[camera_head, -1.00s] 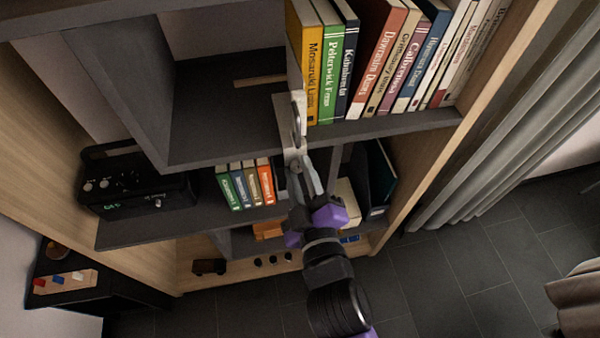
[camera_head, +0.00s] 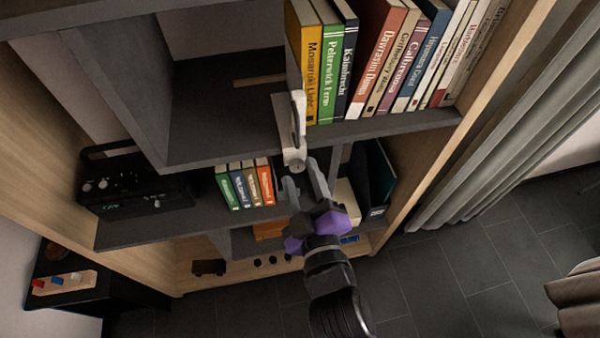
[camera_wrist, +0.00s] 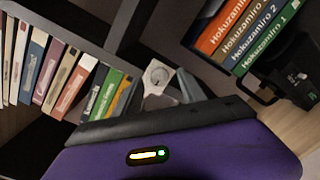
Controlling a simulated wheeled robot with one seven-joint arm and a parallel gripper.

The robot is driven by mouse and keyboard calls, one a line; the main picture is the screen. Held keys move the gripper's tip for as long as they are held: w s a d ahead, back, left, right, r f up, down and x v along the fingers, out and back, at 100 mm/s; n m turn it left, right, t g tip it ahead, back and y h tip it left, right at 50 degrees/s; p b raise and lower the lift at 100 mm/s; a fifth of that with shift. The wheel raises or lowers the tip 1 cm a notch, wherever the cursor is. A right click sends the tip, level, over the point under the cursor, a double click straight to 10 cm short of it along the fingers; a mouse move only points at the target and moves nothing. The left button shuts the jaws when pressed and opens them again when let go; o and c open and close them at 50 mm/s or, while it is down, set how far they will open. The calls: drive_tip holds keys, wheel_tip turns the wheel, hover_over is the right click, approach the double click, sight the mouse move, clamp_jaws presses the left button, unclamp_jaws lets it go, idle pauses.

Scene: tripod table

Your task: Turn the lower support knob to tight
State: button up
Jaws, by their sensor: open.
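A pale metal support (camera_head: 292,130) is fixed at the shelf's front edge, below the upright bookend by the yellow book. A long light piece shows at its top, and a small round knob (camera_head: 297,163) sits at its lower end. In the wrist view, a round knob (camera_wrist: 157,76) shows on a pale plate; I cannot tell how tight it is. My gripper (camera_head: 304,178) is open and empty, its two fingers pointing up just below the lower knob. The fingers appear apart from the knob, though depth is hard to judge.
A row of upright books (camera_head: 385,60) stands on the upper shelf, right of the support. Several small books (camera_head: 245,185) and a black radio (camera_head: 130,185) stand on the shelf below. A wooden side panel (camera_head: 430,165) bounds the right; open floor lies beyond it.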

drive_tip(key=b+v, duration=0.1)
drive_tip(key=v, duration=0.5)
drive_tip(key=shift+s, duration=0.35)
drive_tip(key=shift+d, duration=0.1)
drive_tip(key=s+d+f+m+g+h, duration=0.1)
drive_tip(key=s+d+m+h, duration=0.4)
drive_tip(key=s+d+m, duration=0.7)
drive_tip(key=s+d+f, duration=0.1)
drive_tip(key=s+d, duration=0.7)
drive_tip(key=s, duration=0.4)
drive_tip(key=shift+f+g, duration=0.3)
drive_tip(key=shift+g, duration=0.1)
drive_tip(key=shift+w, duration=0.1)
